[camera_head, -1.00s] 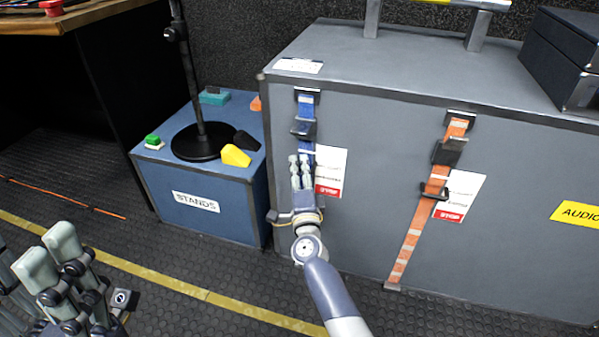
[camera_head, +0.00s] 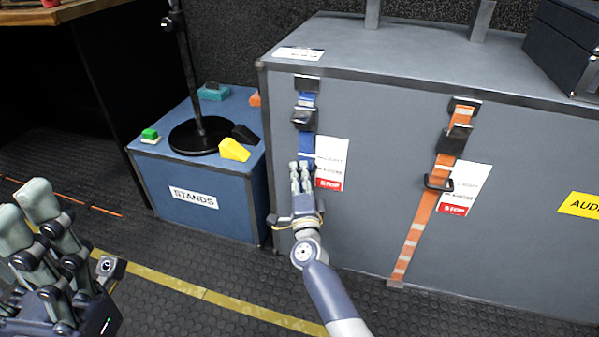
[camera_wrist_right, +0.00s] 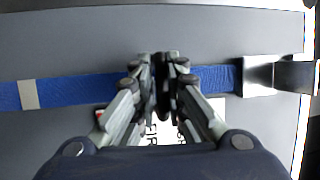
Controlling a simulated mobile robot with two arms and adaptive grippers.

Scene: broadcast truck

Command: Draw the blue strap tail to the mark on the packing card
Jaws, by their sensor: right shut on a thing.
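The blue strap (camera_head: 307,146) hangs down the front of the grey case from a dark buckle (camera_head: 303,118). My right gripper (camera_head: 300,172) is shut on it below the buckle. In the right wrist view the strap (camera_wrist_right: 75,90) runs across behind the closed fingers (camera_wrist_right: 160,85), with a pale band (camera_wrist_right: 28,94) on the side away from the buckle (camera_wrist_right: 258,76). The packing card (camera_head: 331,160), white with a red STOP band (camera_head: 328,184), is just right of the fingers. My left gripper (camera_head: 28,215) is low at the left, away from the case; its jaw gap is unclear.
An orange strap (camera_head: 419,223) with its own card (camera_head: 467,185) hangs farther right on the case (camera_head: 380,150). A blue STANDS box (camera_head: 180,182) with a black stand (camera_head: 196,135) is to the left. Floor is open in front.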

